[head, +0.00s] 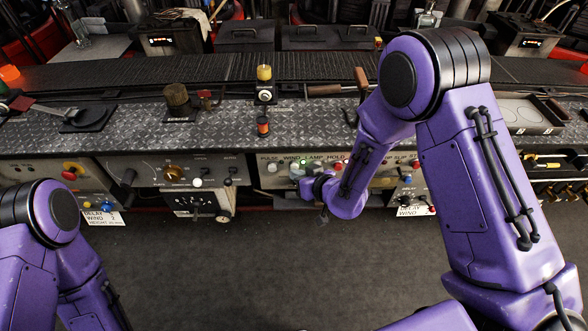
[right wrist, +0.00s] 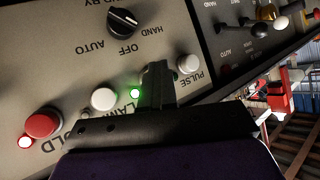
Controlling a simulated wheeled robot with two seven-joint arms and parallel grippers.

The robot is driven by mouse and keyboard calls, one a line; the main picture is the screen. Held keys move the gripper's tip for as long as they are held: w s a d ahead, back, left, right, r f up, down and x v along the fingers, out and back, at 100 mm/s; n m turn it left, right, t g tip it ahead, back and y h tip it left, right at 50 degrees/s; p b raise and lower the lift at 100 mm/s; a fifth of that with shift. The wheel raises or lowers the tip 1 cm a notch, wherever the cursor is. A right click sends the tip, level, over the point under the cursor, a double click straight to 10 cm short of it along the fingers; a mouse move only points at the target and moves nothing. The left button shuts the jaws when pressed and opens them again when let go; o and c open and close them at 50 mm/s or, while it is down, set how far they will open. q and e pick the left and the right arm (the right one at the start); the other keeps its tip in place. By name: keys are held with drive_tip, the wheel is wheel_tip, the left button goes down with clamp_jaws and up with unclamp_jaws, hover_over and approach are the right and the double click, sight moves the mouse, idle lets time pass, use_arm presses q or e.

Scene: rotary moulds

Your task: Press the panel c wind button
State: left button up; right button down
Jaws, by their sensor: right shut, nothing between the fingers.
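The control panel (head: 266,180) with PULSE, WIND, CLAMP and HOLD labels is at the middle of the bench front. It fills much of the right wrist view (right wrist: 70,60). My right gripper (right wrist: 158,82) is shut and empty, its fingers at the panel face between the white PULSE button (right wrist: 188,64) and the white CLAMP button (right wrist: 103,99). The fingers hide the WIND button's place; I cannot tell whether they touch it. A green lamp (right wrist: 135,94) glows beside the fingertips. In the head view my right gripper (head: 301,178) is small against the panel. My left gripper is out of view.
A red HOLD button (right wrist: 43,122) with a lit red lamp and a black rotary knob (right wrist: 123,21) are nearby on the panel. Another panel (head: 165,168) lies to the left. The dark floor (head: 240,260) before the bench is clear.

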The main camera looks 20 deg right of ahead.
drive_tip(key=shift+w, duration=0.1)
idle(0.4)
drive_tip(key=shift+w+d+r, duration=0.15)
drive_tip(key=shift+w+d, duration=0.05)
drive_tip(key=shift+w, duration=0.15)
drive_tip(key=shift+s, duration=0.1)
idle(0.4)
drive_tip(key=s+a, duration=0.1)
drive_tip(key=s, duration=0.5)
drive_tip(key=shift+a+f, duration=0.2)
drive_tip(key=shift+a, duration=0.2)
